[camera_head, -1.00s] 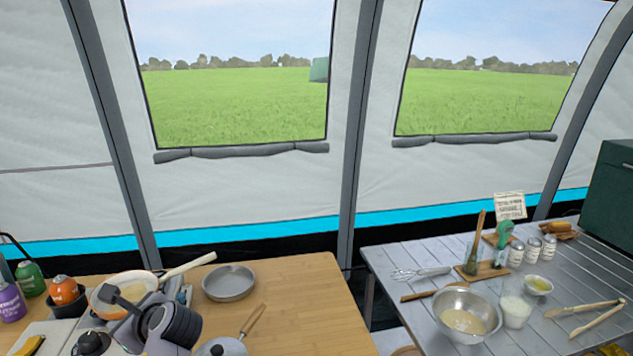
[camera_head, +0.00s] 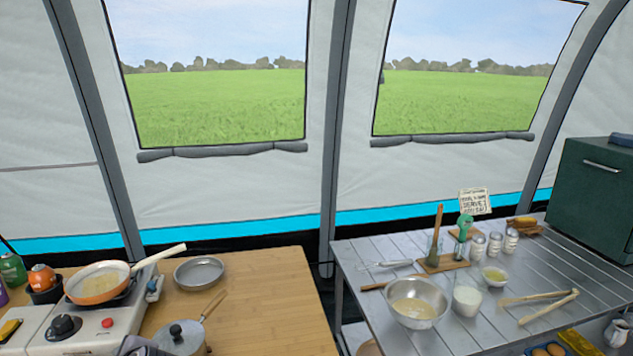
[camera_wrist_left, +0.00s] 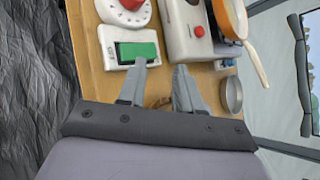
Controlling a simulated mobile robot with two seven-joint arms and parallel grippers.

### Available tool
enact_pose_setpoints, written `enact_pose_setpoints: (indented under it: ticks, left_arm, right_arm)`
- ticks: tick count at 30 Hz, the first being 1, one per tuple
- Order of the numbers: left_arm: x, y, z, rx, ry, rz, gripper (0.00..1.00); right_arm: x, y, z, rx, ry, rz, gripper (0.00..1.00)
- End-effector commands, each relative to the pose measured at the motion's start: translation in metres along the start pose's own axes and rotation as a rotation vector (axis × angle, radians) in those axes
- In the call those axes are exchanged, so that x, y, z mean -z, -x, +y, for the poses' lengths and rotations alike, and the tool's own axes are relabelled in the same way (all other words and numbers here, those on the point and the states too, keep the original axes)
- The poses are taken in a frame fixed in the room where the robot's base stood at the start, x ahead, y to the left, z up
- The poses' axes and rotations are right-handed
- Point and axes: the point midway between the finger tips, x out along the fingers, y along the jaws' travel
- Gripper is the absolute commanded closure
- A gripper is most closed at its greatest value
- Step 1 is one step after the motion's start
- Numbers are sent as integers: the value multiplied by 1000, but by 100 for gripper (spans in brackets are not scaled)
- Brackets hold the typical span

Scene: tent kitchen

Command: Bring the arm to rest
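My left gripper (camera_wrist_left: 160,66) shows in the left wrist view. Its two fingers are apart with nothing held between them, above the wooden table (camera_wrist_left: 88,62). In the head view only a dark piece of my left arm (camera_head: 138,346) shows at the bottom edge. My right arm and gripper are in neither view.
The wooden table holds a stove (camera_head: 92,327) with an orange pan (camera_head: 98,282), a lidded pot (camera_head: 182,340) and a grey pan (camera_head: 199,272). A grey slatted table (camera_head: 350,262) at right holds a metal bowl (camera_head: 417,302). A gap separates the tables.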

Motion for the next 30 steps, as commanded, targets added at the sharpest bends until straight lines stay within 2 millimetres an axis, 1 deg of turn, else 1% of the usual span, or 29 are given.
enact_pose_setpoints:
  ticks: [1,5,6,8,9,11,12,15,18,21,26,27,30]
  left_arm:
    - [6,1,21,-17,84,38,66]
    - [22,13,68,-75,340,152,66]
    - [26,18,83,-100,421,187,66]
    - [33,28,105,-144,540,238,66]
    - [36,36,118,-177,617,270,66]
    - [42,49,138,-234,730,317,66]
    - [45,58,152,-277,803,347,66]
    - [51,84,180,-388,967,408,66]
    - [54,109,203,-499,1099,450,66]
    - [56,133,222,-607,1204,477,66]
    - [56,170,246,-779,1340,496,66]
    - [58,174,249,-801,1365,503,66]
    - [72,161,242,-756,1384,551,66]
  right_arm:
    - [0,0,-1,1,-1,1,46]
    - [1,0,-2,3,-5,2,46]
    - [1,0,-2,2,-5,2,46]
    - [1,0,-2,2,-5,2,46]
    - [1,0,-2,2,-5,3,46]
    - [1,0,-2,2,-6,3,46]
    - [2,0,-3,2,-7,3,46]
    - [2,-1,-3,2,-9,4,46]
    - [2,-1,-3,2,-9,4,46]
    - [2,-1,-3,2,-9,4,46]
    - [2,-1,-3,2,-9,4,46]
    - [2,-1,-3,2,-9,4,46]
    - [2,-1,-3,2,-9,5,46]
